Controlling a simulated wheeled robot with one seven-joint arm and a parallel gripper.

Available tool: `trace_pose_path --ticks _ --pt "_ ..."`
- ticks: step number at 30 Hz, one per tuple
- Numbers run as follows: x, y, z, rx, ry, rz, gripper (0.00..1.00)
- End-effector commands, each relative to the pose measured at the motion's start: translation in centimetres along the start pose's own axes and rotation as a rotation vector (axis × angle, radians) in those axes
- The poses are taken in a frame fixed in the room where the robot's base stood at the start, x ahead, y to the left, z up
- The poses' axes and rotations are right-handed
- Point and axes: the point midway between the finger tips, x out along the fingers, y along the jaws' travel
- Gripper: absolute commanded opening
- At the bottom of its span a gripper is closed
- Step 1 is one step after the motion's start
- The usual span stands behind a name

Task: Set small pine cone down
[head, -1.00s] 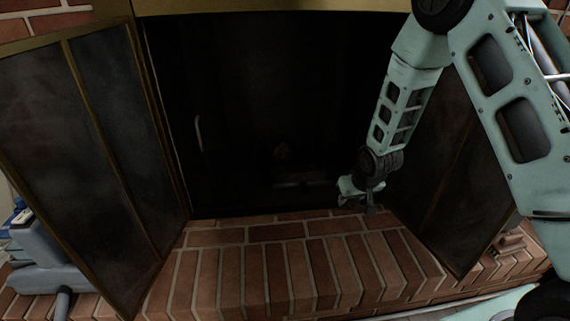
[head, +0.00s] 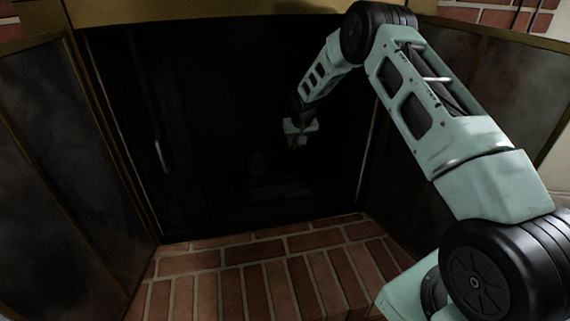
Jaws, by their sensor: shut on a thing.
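My gripper (head: 298,143) is inside the dark opening of the fireplace, right of its middle and above its floor. It is small in the head view and shut on the small pine cone. The cone itself hardly shows, as the gripper and the dark hide it. A faint rounded shape (head: 257,163) stands deeper in the firebox, lower and to the left of my gripper. I cannot tell what it is.
A dim, low, flat shape (head: 280,189) lies on the firebox floor. The brick hearth (head: 260,280) in front is clear. Open glass doors stand at left (head: 50,150) and right (head: 515,110). A thin metal handle (head: 161,155) shows at left.

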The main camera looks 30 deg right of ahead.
Motion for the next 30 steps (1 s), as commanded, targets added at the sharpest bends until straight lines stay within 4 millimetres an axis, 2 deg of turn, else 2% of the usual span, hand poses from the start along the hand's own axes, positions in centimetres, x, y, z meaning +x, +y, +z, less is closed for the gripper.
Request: trace_pose_path --ticks 1,3,10,16,29,30 --pt "1.2 0.0 0.6 -0.001 -0.001 -0.001 0.15" --pt "2.4 -0.1 1.0 0.000 -0.001 -0.001 0.15" --pt "4.5 -0.1 1.9 -0.001 0.001 -0.001 0.15" --pt "7.5 -0.1 3.2 0.000 -0.001 -0.002 0.15" --pt "8.2 -0.1 3.4 -0.001 0.001 -0.002 0.15" --pt "8.1 -0.1 3.4 0.000 0.002 -0.002 0.45"
